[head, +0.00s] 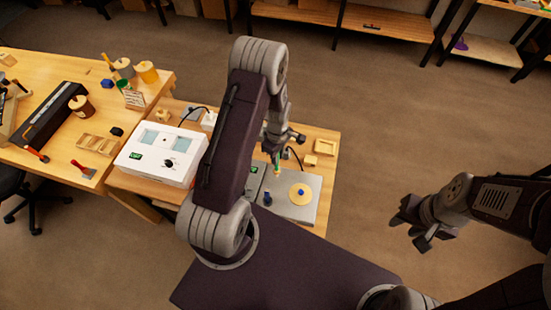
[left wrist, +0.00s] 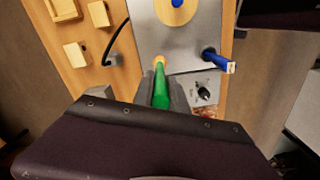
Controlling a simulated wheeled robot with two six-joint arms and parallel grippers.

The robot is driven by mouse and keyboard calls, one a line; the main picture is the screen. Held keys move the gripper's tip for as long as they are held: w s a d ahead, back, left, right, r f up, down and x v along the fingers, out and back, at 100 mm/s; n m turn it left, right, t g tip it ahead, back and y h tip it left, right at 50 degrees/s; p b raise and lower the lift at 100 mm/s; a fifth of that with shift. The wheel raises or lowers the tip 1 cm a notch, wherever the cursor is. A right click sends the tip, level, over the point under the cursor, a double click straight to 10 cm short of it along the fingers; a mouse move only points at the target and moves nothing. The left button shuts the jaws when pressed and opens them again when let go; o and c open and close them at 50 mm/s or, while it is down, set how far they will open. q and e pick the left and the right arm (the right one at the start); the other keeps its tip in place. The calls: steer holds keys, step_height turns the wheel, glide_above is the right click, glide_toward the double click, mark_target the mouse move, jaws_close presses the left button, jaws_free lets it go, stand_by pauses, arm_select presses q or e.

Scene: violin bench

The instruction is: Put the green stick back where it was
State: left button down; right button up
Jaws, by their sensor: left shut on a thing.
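The green stick (head: 277,165) has a pale tip and hangs below my left gripper (head: 277,150) over the small wooden bench, in the head view. In the left wrist view the green stick (left wrist: 160,92) sits between the fingers of my left gripper (left wrist: 160,95), which is shut on it. Its tip points towards the grey plate (left wrist: 180,45); I cannot tell whether it touches. My right gripper (head: 412,225) looks open and empty, over the floor to the right of the bench.
The grey plate (head: 305,212) carries a yellow disc (head: 300,193) with a blue knob. A blue-handled piece (left wrist: 215,60) stands near its edge. A white box (head: 160,155) is to the left. Wooden blocks (left wrist: 75,55) and a black cable (left wrist: 112,42) lie beside the plate.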

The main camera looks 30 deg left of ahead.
arm_select(q)
steer(key=shift+w+a+f, duration=0.25)
steer(key=shift+a+f, duration=0.2)
steer(key=shift+f, duration=0.05)
step_height(320, 180, down, 4)
steer(key=shift+r+p, duration=0.25)
steer(key=shift+p, duration=0.6)
steer(key=shift+w+f, duration=0.1)
steer(key=shift+f, duration=0.2)
steer(key=c, duration=1.3)
jaws_free()
